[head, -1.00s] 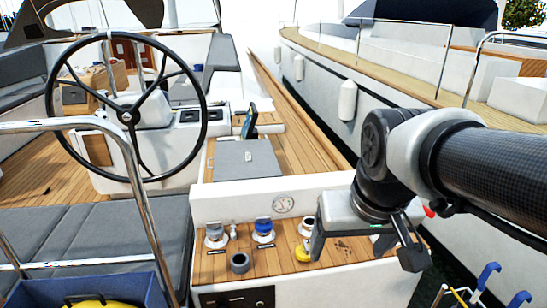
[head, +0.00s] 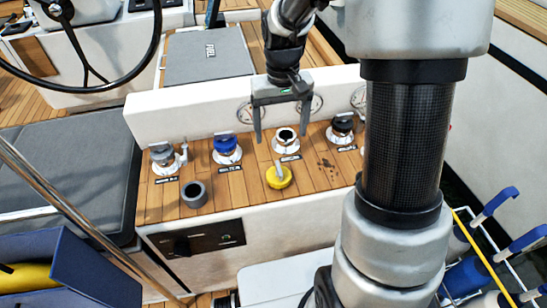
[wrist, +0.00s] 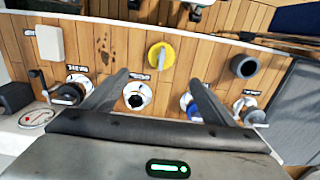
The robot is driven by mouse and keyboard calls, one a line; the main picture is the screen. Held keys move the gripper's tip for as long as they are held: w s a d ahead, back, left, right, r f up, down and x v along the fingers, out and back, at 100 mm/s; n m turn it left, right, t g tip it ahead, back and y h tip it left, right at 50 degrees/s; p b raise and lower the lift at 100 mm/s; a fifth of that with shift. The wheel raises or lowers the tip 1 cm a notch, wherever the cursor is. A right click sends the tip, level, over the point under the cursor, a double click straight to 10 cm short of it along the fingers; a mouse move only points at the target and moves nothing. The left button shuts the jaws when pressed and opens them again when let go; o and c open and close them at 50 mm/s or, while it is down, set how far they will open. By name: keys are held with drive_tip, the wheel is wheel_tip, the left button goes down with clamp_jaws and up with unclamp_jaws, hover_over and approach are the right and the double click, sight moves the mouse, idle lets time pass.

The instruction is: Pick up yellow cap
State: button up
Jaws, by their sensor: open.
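The yellow cap (head: 279,177) lies on the teak deck ledge, in front of an uncovered round filler with a white ring (head: 286,139). It has a raised grip bar across its top. In the wrist view the yellow cap (wrist: 160,62) is beyond my fingertips, near the middle. My gripper (head: 282,132) is open and empty, pointing down behind the cap, with its fingers on either side of the filler in the head view. In the wrist view my gripper (wrist: 159,78) has the filler between its fingers. Nothing hides the cap.
A blue-capped filler (head: 226,147), a grey-capped filler (head: 163,158) and a dark-capped filler (head: 342,130) flank the open one. A loose grey ring-shaped cap (head: 194,194) lies left of the yellow cap. A white upright panel (head: 180,118) stands behind the row.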

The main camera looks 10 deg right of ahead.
drive_tip(key=b, duration=0.2)
approach(279, 167)
wheel_tip(279, 167, down, 5)
drive_tip(key=shift+s+d+f, duration=0.1)
drive_tip(key=shift+f, duration=0.05)
drive_tip(key=shift+f+b, duration=0.65)
drive_tip(key=shift+f, duration=2.55)
drive_tip(key=c, duration=1.3)
